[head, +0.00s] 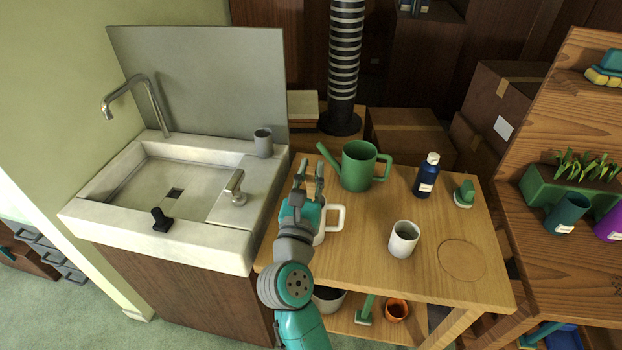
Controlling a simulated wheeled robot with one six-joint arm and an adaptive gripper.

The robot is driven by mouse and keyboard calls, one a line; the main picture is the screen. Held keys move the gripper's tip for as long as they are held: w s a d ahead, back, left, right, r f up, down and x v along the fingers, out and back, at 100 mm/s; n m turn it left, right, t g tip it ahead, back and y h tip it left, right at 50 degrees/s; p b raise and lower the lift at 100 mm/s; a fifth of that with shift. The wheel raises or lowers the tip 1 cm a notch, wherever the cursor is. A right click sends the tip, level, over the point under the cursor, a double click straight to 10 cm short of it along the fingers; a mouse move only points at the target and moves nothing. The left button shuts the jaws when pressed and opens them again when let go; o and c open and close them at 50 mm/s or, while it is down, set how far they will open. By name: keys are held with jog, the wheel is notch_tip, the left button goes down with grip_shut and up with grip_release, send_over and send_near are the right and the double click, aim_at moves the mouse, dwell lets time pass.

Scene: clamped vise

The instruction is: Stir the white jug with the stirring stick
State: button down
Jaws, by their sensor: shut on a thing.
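The white jug (336,219) stands on the wooden table at its left side. Its handle points right, and my arm hides most of its body. My gripper (311,180) is over the jug's far side, fingers pointing away from me toward the back of the table. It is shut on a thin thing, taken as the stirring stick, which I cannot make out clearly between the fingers. I cannot tell whether the stick reaches into the jug.
A green watering can (358,166) stands just right of my gripper. A white cup (403,240), a blue bottle (426,177) and a small green object (465,192) are farther right. A stone sink (165,190) borders the table's left. A round mark (462,261) lies on clear tabletop.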

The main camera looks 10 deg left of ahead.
jog(key=shift+r, duration=2.3)
jog(key=shift+r, duration=2.5)
jog(key=shift+w, duration=0.1)
